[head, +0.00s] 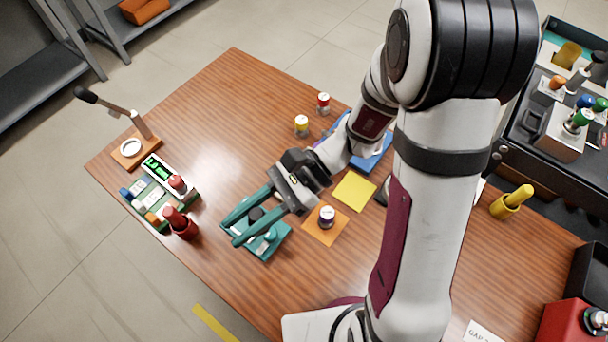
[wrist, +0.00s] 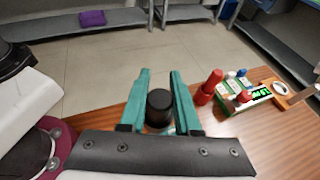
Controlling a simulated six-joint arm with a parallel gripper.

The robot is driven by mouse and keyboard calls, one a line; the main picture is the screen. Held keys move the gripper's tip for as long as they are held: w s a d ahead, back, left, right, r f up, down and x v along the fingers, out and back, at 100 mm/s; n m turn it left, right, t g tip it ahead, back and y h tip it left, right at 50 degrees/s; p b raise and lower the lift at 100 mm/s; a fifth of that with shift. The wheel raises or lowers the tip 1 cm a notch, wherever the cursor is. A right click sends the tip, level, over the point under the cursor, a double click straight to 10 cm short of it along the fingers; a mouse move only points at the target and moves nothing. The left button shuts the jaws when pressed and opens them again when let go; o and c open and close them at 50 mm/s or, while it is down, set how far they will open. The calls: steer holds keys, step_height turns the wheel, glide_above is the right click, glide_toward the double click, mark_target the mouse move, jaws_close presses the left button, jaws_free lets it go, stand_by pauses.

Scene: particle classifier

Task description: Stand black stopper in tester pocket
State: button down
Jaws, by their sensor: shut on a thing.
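My gripper (head: 229,232) has long teal fingers and reaches left and down over the table in the head view. It is shut on the black stopper (head: 256,213), which sits between the fingers, back from their tips. In the wrist view the stopper (wrist: 159,103) stands dark and upright between the two fingers (wrist: 159,73). A teal holder (head: 264,252) lies below the fingers; I cannot tell whether the stopper touches it.
A red cup with a red piece (head: 180,224) stands between my gripper and the tester. A white-topped jar (head: 327,217) stands on an orange mat (head: 318,236), near a yellow mat (head: 354,191). Wooden table (head: 220,110) is bare toward the back.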

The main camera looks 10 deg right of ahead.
steer(key=w+d+f+m+t+h, duration=0.1)
steer(key=w+d+f+m+t, duration=0.1)
steer(key=w+d+m+t, duration=0.25)
steer(key=w+d+f+m+t, duration=0.1)
steer(key=w+d+m+t, duration=0.1)
steer(key=w+m+t, duration=0.45)
steer(key=w+d+f+m+t+h, duration=0.1)
steer(key=w+d+f+m+t, duration=0.15)
steer(key=w, duration=0.55)
steer(key=shift+n+t, duration=0.35)
steer(key=f, duration=0.6)
steer(key=d+f, duration=0.1)
steer(key=f, duration=0.2)
steer(key=shift+f, duration=0.2)
steer(key=c, duration=0.6)
jaws_free()
